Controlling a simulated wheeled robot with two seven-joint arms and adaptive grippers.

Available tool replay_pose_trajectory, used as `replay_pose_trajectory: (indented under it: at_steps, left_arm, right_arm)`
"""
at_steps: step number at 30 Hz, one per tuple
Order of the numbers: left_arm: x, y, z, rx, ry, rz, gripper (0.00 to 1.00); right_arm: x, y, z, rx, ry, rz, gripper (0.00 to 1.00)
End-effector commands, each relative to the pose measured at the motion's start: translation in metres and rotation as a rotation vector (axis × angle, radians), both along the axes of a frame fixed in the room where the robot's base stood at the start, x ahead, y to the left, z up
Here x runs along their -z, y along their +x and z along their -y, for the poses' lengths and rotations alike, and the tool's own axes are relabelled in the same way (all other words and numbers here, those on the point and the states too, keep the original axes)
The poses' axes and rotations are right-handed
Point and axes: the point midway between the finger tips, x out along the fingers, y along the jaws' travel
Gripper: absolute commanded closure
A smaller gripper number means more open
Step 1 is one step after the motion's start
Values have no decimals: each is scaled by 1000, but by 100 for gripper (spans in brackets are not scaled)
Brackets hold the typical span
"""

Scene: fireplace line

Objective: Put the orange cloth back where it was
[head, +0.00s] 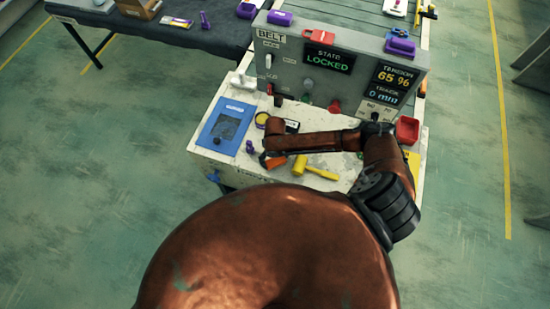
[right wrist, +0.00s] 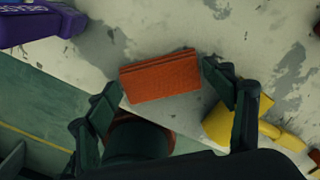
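The orange cloth (right wrist: 160,77) is a folded, ribbed rectangle lying on the worn white bench top in the right wrist view. In the head view a small part of the orange cloth (head: 272,162) shows beneath the end of my right arm. My right gripper (right wrist: 162,80) is open above the cloth, with a finger on either side and gaps between. In the head view my right gripper (head: 268,152) is mostly hidden by its own arm. My left gripper is not in view.
A yellow mallet (head: 315,168) lies right of the cloth, its yellow head (right wrist: 225,125) close to a finger. A blue board (head: 228,125) lies at the bench's left. The belt control panel (head: 290,70) stands behind, reading LOCKED. A red bin (head: 407,130) is at the right.

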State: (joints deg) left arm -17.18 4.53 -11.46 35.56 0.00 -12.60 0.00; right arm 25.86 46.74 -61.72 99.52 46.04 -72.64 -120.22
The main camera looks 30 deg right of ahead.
Motion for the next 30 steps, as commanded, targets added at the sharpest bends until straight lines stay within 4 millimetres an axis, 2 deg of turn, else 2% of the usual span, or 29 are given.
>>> replay_pose_trajectory:
  at_steps: [12, 21, 30]
  left_arm:
    - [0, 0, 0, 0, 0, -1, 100]
    - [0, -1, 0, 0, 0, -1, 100]
    - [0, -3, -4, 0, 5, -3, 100]
  right_arm:
    - [0, 0, 0, 0, 0, 0, 24]
    - [0, 0, 0, 0, 0, 0, 4]
    - [-1, 0, 0, 0, 0, 0, 4]
